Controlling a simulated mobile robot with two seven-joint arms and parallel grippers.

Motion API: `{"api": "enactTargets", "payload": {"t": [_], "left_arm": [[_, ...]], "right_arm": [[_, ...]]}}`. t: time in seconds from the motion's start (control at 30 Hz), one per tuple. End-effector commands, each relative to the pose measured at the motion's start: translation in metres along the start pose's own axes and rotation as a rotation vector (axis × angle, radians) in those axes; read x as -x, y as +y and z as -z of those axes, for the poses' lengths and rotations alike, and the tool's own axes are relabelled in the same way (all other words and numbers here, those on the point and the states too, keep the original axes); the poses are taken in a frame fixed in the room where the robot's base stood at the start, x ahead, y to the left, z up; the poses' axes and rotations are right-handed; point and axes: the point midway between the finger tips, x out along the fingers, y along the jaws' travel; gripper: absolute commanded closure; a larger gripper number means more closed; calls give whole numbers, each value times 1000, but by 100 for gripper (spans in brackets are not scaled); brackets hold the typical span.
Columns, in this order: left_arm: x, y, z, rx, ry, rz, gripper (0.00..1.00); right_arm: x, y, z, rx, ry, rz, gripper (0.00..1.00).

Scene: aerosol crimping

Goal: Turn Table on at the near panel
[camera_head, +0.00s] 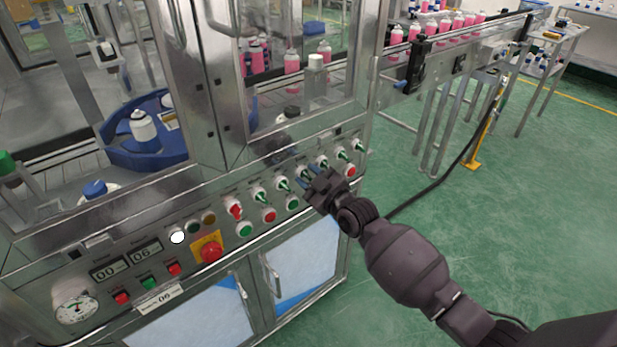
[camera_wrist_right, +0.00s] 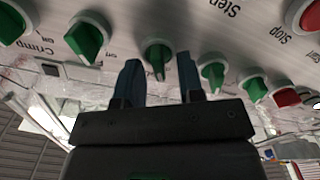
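The near panel (camera_head: 130,235) runs along the front of the machine and has a row of green-handled knobs. My right gripper (camera_head: 309,174) is at this row, its fingers pointing at the panel. In the right wrist view my right gripper (camera_wrist_right: 160,78) has its two dark blue fingers apart, one on each side of a green knob (camera_wrist_right: 157,58). A narrow gap shows on the right of that knob; contact on the left is unclear. The panel text is upside down there; "Crimp" is legible, but I cannot read "Table". My left gripper is not in view.
A red emergency button (camera_head: 210,251) and several small buttons sit left of the knobs. Another green knob (camera_wrist_right: 88,38) stands left of my fingers, and one (camera_wrist_right: 212,74) close on their right. A blue turntable (camera_head: 115,150) is behind the panel. Open green floor (camera_head: 520,210) lies right.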

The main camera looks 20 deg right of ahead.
Motion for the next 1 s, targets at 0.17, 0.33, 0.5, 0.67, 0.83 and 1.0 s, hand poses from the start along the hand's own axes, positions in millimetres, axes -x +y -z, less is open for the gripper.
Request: {"api": "enactTargets", "payload": {"t": [0.17, 0.33, 0.5, 0.67, 0.83, 1.0], "left_arm": [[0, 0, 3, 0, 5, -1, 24], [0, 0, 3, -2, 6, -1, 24], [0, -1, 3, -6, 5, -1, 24], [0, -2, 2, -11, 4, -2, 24], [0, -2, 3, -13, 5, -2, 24], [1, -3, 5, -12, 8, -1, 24]], "right_arm": [[-1, 0, 0, 0, 0, 0, 65], [-1, 0, 0, 0, 0, 0, 74], [-1, 0, 0, 0, 0, 0, 100], [-1, 0, 0, 0, 0, 0, 100], [-1, 0, 0, -18, 0, 0, 100], [-1, 2, 1, -82, 0, -1, 100]]}}
